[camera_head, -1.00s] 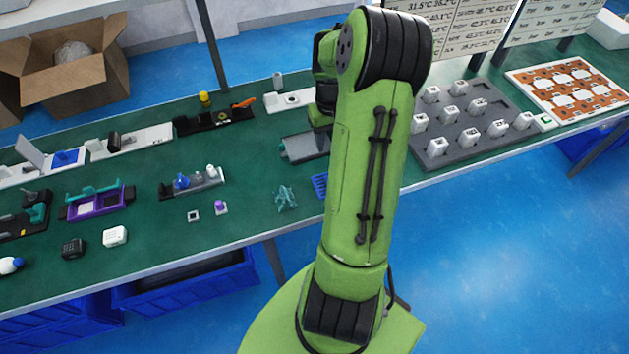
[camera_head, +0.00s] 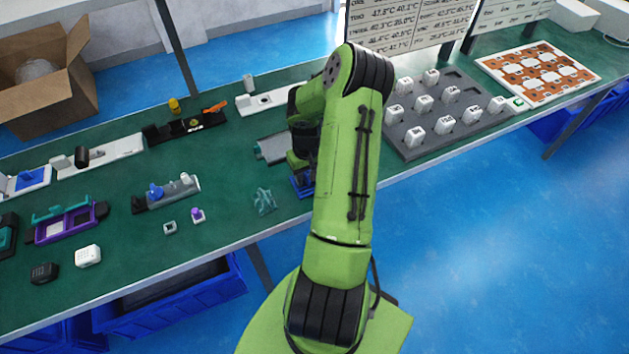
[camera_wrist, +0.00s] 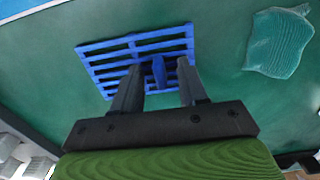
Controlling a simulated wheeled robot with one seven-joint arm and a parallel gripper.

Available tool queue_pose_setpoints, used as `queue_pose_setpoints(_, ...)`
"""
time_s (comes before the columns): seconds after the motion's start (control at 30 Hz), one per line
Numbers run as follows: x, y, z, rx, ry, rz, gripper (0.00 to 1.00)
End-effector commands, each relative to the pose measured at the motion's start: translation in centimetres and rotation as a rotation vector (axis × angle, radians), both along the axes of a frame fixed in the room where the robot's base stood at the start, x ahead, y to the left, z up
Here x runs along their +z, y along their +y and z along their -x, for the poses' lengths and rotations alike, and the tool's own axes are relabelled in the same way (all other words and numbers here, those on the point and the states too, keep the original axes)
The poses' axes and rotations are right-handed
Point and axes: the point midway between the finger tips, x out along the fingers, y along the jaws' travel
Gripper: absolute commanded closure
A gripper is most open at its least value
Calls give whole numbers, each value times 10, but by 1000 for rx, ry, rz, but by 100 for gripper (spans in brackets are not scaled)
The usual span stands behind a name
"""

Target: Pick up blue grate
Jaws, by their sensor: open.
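The blue grate (camera_wrist: 150,48) lies flat on the green table in the wrist view. It has parallel slats and a raised blue tab (camera_wrist: 159,72) near its lower edge. My gripper (camera_wrist: 158,85) is open, its two dark fingers apart over the near part of the grate, with the tab between them in the picture. I cannot tell whether the fingers touch it. In the head view only a blue bit of the grate (camera_head: 300,187) shows beside my arm; my arm hides the rest and the fingertips.
A teal mesh piece (camera_head: 264,201) lies just left of the grate; it also shows at right in the wrist view (camera_wrist: 278,42). A grey tray of white blocks (camera_head: 431,125) stands right of my arm. A grey device (camera_head: 275,148) lies behind. The table's front edge is close.

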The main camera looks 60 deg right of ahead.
Motion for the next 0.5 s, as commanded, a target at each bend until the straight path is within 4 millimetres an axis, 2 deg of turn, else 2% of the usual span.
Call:
queue_pose_setpoints(0.17, 0, 0, 0, 0, 0, 1, 57)
queue_pose_setpoints(0.43, 1, 0, 0, 0, 0, 1, 97)
queue_pose_setpoints(0.5, 1, -1, 0, 0, 0, 1, 100)
